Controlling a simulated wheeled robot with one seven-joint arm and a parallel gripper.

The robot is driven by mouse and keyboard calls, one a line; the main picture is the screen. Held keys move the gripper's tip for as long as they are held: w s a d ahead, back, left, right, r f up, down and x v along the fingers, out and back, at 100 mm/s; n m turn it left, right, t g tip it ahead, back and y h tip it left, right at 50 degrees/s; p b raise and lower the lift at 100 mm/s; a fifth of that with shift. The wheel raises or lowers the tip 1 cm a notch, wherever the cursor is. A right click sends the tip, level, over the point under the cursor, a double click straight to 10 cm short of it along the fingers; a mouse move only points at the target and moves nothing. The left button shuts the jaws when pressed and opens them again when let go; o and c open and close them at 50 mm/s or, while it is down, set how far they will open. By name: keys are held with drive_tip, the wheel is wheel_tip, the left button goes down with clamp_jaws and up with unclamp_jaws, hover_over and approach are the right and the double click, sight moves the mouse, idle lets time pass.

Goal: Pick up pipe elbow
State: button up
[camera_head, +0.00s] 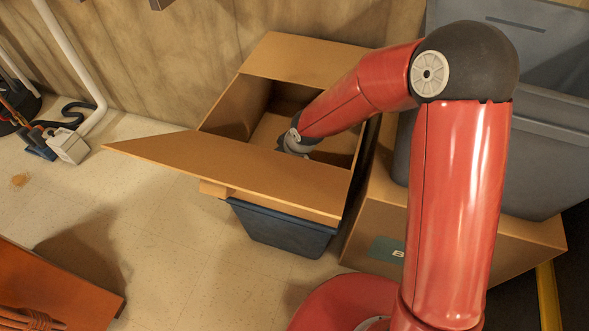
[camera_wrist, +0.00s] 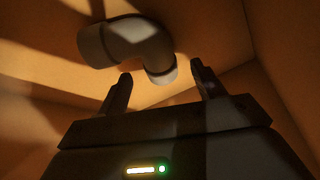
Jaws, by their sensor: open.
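The pipe elbow (camera_wrist: 130,42) is a grey curved fitting with a collar at each end. It lies inside the cardboard box, in the upper left of the wrist view. My gripper (camera_wrist: 158,84) is open, with its two dark fingers pointing towards the elbow. The elbow's right end shows just past the fingertips, between them in the picture. I cannot tell whether they touch. In the head view my red arm reaches down into the open cardboard box (camera_head: 300,60), and the box wall and flap hide the fingers and the elbow.
The box sits on a dark blue bin (camera_head: 280,228). Its long flap (camera_head: 230,170) juts out to the left. Grey plastic tubs (camera_head: 548,150) and another carton (camera_head: 375,215) stand at the right. White pipe (camera_head: 70,50) runs along the wall at the left. Open floor (camera_head: 170,220) lies left of the bin.

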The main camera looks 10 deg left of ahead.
drive_tip(key=x, duration=0.3)
drive_tip(key=shift+f, duration=0.2)
drive_tip(key=c, duration=1.1)
drive_tip(key=shift+r, duration=0.15)
